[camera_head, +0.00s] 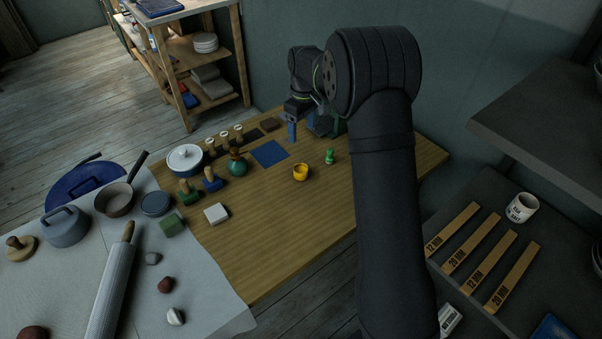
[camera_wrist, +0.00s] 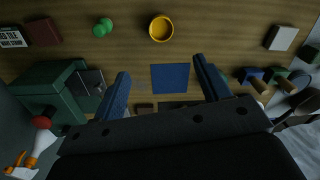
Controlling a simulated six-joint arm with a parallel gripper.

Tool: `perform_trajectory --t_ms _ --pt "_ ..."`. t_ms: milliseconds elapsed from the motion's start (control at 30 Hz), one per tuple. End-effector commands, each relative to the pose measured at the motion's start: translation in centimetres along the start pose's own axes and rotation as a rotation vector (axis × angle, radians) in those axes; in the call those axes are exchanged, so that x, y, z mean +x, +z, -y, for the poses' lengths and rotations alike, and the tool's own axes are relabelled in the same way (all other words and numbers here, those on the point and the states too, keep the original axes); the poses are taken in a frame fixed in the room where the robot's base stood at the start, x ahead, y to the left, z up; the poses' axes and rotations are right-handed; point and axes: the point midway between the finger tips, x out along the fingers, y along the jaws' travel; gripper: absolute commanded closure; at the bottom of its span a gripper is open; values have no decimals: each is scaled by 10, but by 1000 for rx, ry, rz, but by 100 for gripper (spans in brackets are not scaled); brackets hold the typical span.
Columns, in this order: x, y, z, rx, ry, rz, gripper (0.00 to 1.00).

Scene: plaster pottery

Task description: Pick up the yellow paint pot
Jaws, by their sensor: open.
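The yellow paint pot (camera_head: 300,173) stands upright on the wooden table, a small round cup with an open top. In the wrist view the yellow paint pot (camera_wrist: 161,28) shows from above near the top edge, beyond my fingertips. My gripper (camera_head: 304,128) is above the back of the table, behind the pot and apart from it. In the wrist view my gripper (camera_wrist: 160,75) has its two blue fingers wide apart with nothing between them, over a blue square (camera_wrist: 171,78) on the table.
A green figure-like piece (camera_head: 330,157) stands right of the pot. A green box (camera_wrist: 50,92) is near my gripper. Bare wood lies in front of the pot.

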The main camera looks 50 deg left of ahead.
Motion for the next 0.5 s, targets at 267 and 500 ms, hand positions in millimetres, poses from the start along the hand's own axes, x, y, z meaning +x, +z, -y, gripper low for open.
perform_trajectory --t_ms 267,500 --pt "38 -1 1 -34 1 9 31" --pt "90 0 1 -32 1 8 31"
